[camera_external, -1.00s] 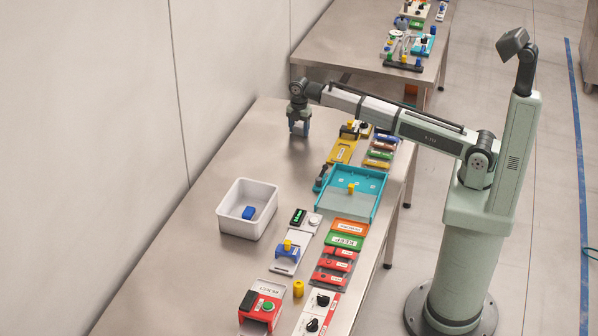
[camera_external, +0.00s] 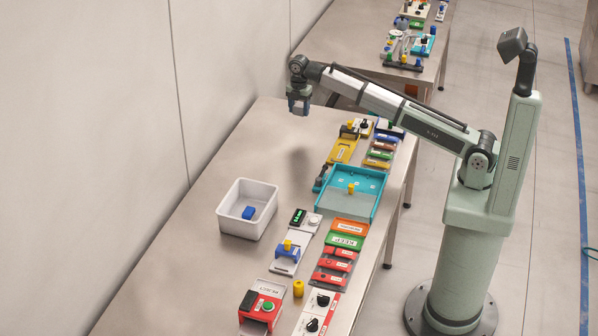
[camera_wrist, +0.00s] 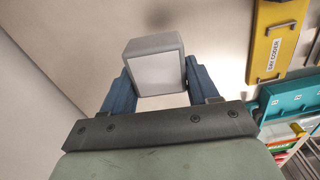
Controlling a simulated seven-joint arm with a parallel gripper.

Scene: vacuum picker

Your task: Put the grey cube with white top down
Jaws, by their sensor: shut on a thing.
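The grey cube with white top (camera_wrist: 155,68) shows in the wrist view, held between the two blue fingers of my gripper (camera_wrist: 155,85). Its white face is turned toward the wrist camera. In the external view my gripper (camera_external: 298,106) hangs above the far left part of the steel table (camera_external: 235,150), clear of the surface. Its shadow falls on the table below and nearer. The cube is hard to make out between the fingers in that view.
A white bin (camera_external: 232,230) with a blue block (camera_external: 249,213) inside stands nearer on the table. A teal tray (camera_external: 350,205) and a yellow fixture (camera_external: 342,150) stand to the right. The wall runs along the left. Bare tabletop lies below my gripper.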

